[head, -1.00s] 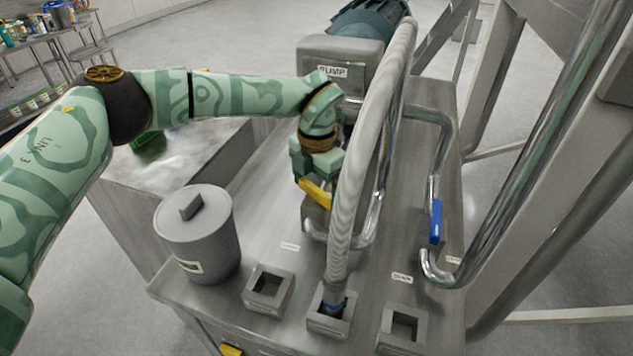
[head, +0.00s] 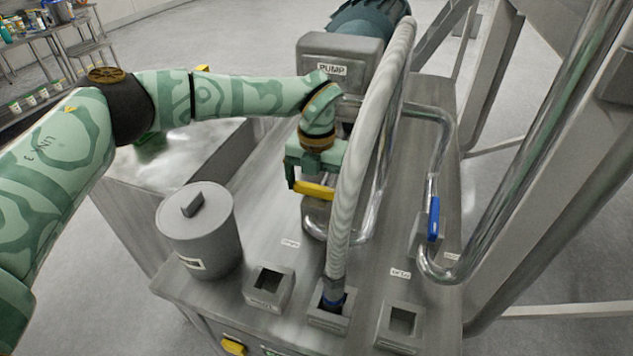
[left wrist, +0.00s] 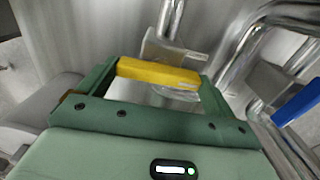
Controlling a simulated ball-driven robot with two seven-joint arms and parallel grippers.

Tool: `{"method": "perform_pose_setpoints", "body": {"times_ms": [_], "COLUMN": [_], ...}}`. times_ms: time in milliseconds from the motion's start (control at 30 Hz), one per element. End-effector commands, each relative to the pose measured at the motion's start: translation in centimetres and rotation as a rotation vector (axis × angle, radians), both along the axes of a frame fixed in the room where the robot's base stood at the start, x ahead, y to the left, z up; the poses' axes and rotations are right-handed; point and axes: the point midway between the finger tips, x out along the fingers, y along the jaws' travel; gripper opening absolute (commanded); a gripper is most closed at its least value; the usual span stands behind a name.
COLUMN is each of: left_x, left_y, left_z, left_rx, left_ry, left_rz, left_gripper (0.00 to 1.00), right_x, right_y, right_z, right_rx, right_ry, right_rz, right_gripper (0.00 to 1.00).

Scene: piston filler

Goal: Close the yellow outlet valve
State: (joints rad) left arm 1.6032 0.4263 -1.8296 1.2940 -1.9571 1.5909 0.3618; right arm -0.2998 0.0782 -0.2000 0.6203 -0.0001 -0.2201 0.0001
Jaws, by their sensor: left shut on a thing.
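The yellow outlet valve handle (head: 314,190) shows as a short yellow bar below the pump, left of the thick ribbed hose. My left gripper (head: 312,180) reaches down from above and is shut on it. In the left wrist view the yellow handle (left wrist: 158,73) lies across between the two green fingers of my left gripper (left wrist: 158,80), touching both sides. Behind it is a grey metal block with steel pipe. The valve body is partly hidden by the gripper and the hose in the head view. My right gripper is not in view.
The ribbed hose (head: 362,150) runs close to the right of my left gripper, down into a square socket. A blue valve handle (head: 434,219) stands on the pipe further right. A lidded grey pot (head: 200,230) stands at the front left. The PUMP box (head: 340,62) is behind.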

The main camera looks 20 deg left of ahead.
Motion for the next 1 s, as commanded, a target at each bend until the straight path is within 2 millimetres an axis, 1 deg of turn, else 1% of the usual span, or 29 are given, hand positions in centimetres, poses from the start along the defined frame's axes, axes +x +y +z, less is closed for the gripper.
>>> {"method": "perform_pose_setpoints", "body": {"times_ms": [300,333,367,567,667,767,867,1000], "left_x": [0.2,0.2,0.2,0.1,0.1,0.2,0.2,0.2], "left_y": [0.0,0.0,0.0,0.0,0.0,0.0,0.0,0.1], "left_z": [0.2,0.2,0.2,0.1,0.6,1.9,4.2,8.2], "left_rx": [-0.001,-0.001,-0.001,-0.001,-0.001,0.0,-0.001,0.0], "left_ry": [-0.006,-0.006,-0.006,-0.003,-0.004,-0.005,-0.007,-0.009], "left_rz": [0.007,0.007,0.006,0.004,0.004,0.004,0.004,0.005], "left_gripper": [0.68,0.96,1.0,1.0,1.0,1.0,1.0,1.0], "right_x": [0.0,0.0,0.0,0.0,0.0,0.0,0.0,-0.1], "right_y": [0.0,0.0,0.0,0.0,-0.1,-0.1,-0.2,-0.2], "right_z": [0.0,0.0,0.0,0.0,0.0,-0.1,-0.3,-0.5], "right_rx": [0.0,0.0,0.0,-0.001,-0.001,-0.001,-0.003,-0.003], "right_ry": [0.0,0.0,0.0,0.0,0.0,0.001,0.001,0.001], "right_rz": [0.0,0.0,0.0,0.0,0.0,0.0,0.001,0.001], "right_gripper": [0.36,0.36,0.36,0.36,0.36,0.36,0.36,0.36]}}
